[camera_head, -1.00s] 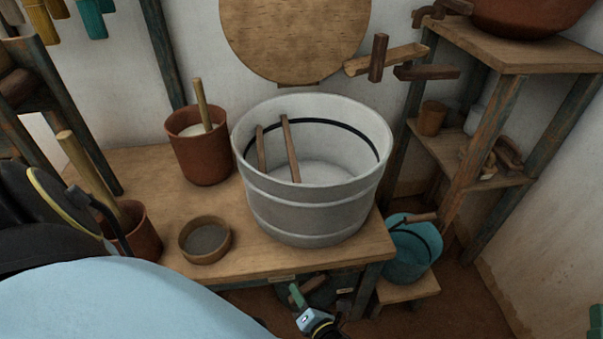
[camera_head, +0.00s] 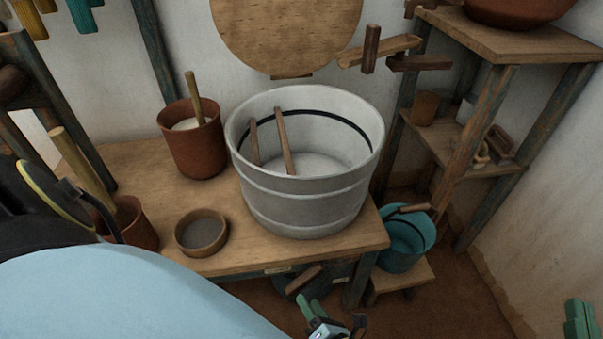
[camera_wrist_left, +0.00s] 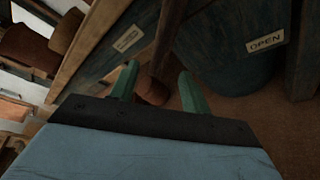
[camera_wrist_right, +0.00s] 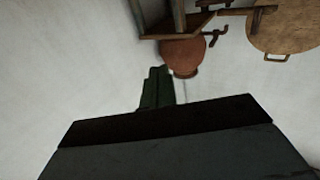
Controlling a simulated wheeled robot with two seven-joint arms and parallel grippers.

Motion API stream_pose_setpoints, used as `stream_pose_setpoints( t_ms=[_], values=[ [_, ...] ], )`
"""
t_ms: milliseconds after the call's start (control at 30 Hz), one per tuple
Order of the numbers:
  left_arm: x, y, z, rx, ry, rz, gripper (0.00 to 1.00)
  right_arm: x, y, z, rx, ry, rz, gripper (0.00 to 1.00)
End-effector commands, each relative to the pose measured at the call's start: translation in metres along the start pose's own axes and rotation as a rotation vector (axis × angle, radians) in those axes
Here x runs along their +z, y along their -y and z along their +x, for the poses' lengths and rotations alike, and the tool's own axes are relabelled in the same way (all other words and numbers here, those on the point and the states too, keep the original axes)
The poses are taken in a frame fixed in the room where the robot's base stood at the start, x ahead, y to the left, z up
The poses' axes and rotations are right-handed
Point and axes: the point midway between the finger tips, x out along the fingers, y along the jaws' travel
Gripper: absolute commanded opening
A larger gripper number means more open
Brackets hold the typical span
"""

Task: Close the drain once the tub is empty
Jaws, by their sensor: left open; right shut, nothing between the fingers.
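The grey-white banded tub (camera_head: 305,205) stands on the wooden bench (camera_head: 150,160). Its inner floor looks pale, and I cannot tell whether liquid is in it. A brown wooden handle (camera_head: 304,278), apparently the drain lever, sticks out under the bench's front edge. In the left wrist view a brown bar (camera_wrist_left: 168,40) lies ahead, between the lines of the fingers. One label reads OPEN (camera_wrist_left: 266,41); another label (camera_wrist_left: 127,39) is unreadable. My left gripper (camera_head: 312,306) is open, just below the handle. My right gripper (camera_head: 580,320) is shut and empty at the lower right.
A teal bucket (camera_head: 402,254) stands on a low stool (camera_head: 405,278) right of the bench. A red-brown pot (camera_head: 193,150) and shallow bowl (camera_head: 201,236) are left of the tub. A shelf (camera_head: 515,45) stands at right. The floor at lower right is clear.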

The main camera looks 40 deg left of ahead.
Motion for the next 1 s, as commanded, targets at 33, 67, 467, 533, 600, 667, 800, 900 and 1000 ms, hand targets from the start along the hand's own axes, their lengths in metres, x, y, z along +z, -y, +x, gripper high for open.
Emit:
stream_pose_setpoints(
  t_ms=[33, 67, 467, 533, 600, 667, 800, 900, 1000],
  values=[
    [0.000, 0.000, -0.013, -0.002, -0.001, 0.000, 0.47, 0.001, 0.000, 0.000, 0.001, 0.007, 0.000, 0.00],
    [0.000, 0.001, -0.019, -0.003, -0.001, 0.000, 0.47, 0.001, 0.000, 0.000, 0.000, 0.002, 0.000, 0.00],
    [-0.001, 0.000, -0.059, 0.001, 0.000, 0.000, 0.47, -0.009, 0.002, 0.000, -0.005, -0.058, 0.002, 0.00],
    [-0.001, 0.000, -0.060, 0.002, 0.000, 0.000, 0.47, -0.009, 0.002, 0.000, -0.005, -0.059, 0.002, 0.00],
    [-0.001, 0.000, -0.060, 0.002, 0.000, 0.000, 0.47, -0.009, 0.002, 0.000, -0.005, -0.059, 0.003, 0.00],
    [0.000, 0.000, -0.060, 0.002, 0.000, 0.000, 0.47, -0.009, 0.002, 0.000, -0.005, -0.059, 0.003, 0.00],
    [-0.002, 0.002, -0.059, -0.010, -0.015, -0.019, 0.31, -0.009, 0.002, 0.000, -0.005, -0.059, 0.003, 0.00],
    [-0.008, 0.009, -0.058, -0.059, -0.074, -0.101, 0.18, -0.009, 0.002, 0.000, -0.005, -0.060, 0.003, 0.00],
    [-0.016, 0.024, -0.057, -0.148, -0.192, -0.272, 0.05, -0.010, 0.002, 0.000, -0.005, -0.060, 0.003, 0.00]
  ],
)
